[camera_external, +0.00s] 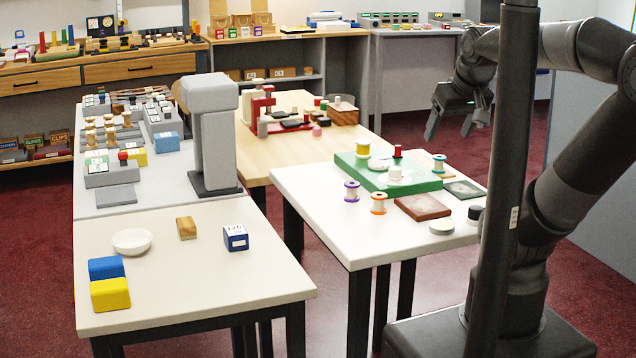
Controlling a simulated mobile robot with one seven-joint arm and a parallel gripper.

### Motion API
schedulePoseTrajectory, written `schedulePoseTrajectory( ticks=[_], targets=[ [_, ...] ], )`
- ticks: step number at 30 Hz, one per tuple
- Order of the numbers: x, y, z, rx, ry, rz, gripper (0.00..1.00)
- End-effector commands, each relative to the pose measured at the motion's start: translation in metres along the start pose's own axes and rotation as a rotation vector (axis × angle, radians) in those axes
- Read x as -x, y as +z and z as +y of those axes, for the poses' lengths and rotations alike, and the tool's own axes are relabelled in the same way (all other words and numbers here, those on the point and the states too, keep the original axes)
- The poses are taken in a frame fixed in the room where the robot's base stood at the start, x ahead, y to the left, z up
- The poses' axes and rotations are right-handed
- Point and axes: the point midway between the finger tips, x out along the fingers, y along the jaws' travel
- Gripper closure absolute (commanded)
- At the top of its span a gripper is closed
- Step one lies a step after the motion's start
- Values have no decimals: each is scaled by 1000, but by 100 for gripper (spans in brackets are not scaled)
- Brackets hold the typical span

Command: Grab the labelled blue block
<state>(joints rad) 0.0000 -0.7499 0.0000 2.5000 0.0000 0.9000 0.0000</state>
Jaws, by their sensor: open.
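A dark blue block (236,243) with a white label bearing dark print on its top and front stands at the right side of the near left table (200,290). A plain blue block (106,267) sits at that table's left, just behind a yellow block (110,295). Another, lighter blue block (166,142) lies farther back on the grey table. My gripper (449,134) is at the upper right, fingers spread and pointing down, with nothing between them. It is raised and well away from the labelled block.
A white bowl (132,241) and a wooden block (186,228) share the labelled block's table. A tall grey stand (213,130) rises behind it. The white table (330,215) nearer my arm holds thread spools and a green board (385,175). A floor gap separates these tables.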

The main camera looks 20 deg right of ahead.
Motion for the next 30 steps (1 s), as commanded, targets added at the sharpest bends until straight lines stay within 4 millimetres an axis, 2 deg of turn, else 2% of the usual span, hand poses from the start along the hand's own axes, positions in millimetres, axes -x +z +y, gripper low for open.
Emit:
schedulePoseTrajectory(
  ticks=[5,8,14,23,30],
  targets=[
    [0,-2,-1,0,-3,-3,29],
    [-2,-13,-6,0,-13,-17,29],
    [-13,-58,-29,-10,-53,-82,29],
    [-51,-126,-86,-26,-92,-194,29],
    [-97,-166,-148,-32,-97,-282,29]
  ],
)
